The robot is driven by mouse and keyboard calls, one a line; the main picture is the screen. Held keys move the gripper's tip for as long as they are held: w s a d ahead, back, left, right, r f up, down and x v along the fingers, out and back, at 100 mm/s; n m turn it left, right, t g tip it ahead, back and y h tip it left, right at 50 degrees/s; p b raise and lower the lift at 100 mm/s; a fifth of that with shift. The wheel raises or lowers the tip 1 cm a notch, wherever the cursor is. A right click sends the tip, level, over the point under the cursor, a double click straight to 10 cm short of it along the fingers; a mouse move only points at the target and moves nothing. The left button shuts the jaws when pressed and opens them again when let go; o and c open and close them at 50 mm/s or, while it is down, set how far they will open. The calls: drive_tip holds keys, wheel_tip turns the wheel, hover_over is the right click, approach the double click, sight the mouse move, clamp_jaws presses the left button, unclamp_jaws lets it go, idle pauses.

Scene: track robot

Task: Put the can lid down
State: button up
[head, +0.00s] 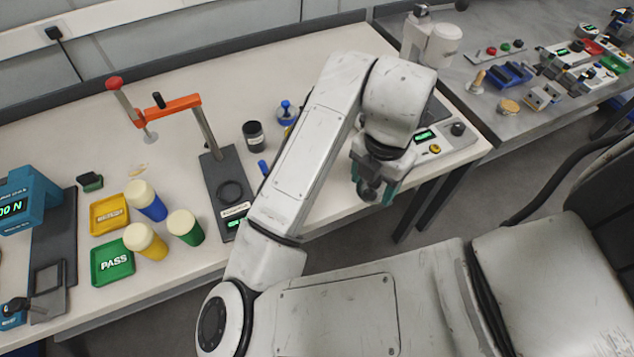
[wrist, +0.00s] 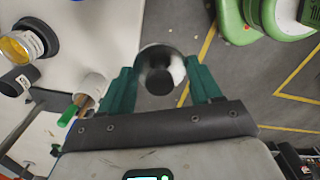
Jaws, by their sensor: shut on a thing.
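My gripper (head: 374,190) is at the front edge of the worktop in the head view, at the end of my bent arm. In the wrist view its two green fingers (wrist: 162,88) are shut on a round, dark grey thing with a knob, which looks like the can lid (wrist: 160,70). The lid shows only as a small dark shape under the gripper in the head view. In the wrist view, grey floor lies behind its right side and the pale worktop (wrist: 100,40) to its left.
A dark jar (head: 254,136) stands on the worktop left of my arm. An open container with a yellow inside (wrist: 22,46) and a white cup with pens (wrist: 88,92) show in the wrist view. A panel with a display (head: 425,135) stands behind my gripper.

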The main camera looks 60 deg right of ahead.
drive_tip(key=w+d+f+b, duration=0.1)
drive_tip(key=w+f, duration=0.1)
drive_tip(key=w, duration=0.1)
drive_tip(key=w+d+f+b, duration=0.1)
drive_tip(key=w+f, duration=0.2)
drive_tip(key=w, duration=0.1)
drive_tip(key=w+f+b, duration=0.2)
drive_tip(key=w+f, duration=0.1)
drive_tip(key=w, duration=0.1)
drive_tip(key=shift+w+d+f, duration=0.15)
drive_tip(key=shift+w+d, duration=0.1)
drive_tip(key=shift+d, duration=0.15)
drive_tip(key=shift+w+d+f, duration=0.1)
drive_tip(key=shift+w+f, duration=0.25)
drive_tip(key=shift+w, duration=0.05)
drive_tip(key=shift+w+f+b, duration=0.15)
drive_tip(key=shift+f+b, duration=0.1)
drive_tip(key=shift+b, duration=0.2)
drive_tip(key=shift+w+f+b, duration=0.15)
drive_tip(key=shift+f, duration=0.7)
drive_tip(key=shift+w+f+b, duration=0.1)
drive_tip(key=shift+f+b, duration=0.05)
drive_tip(key=shift+f, duration=0.65)
drive_tip(key=o, duration=1)
drive_tip(key=shift+f, duration=0.1)
drive_tip(key=shift+o, duration=0.2)
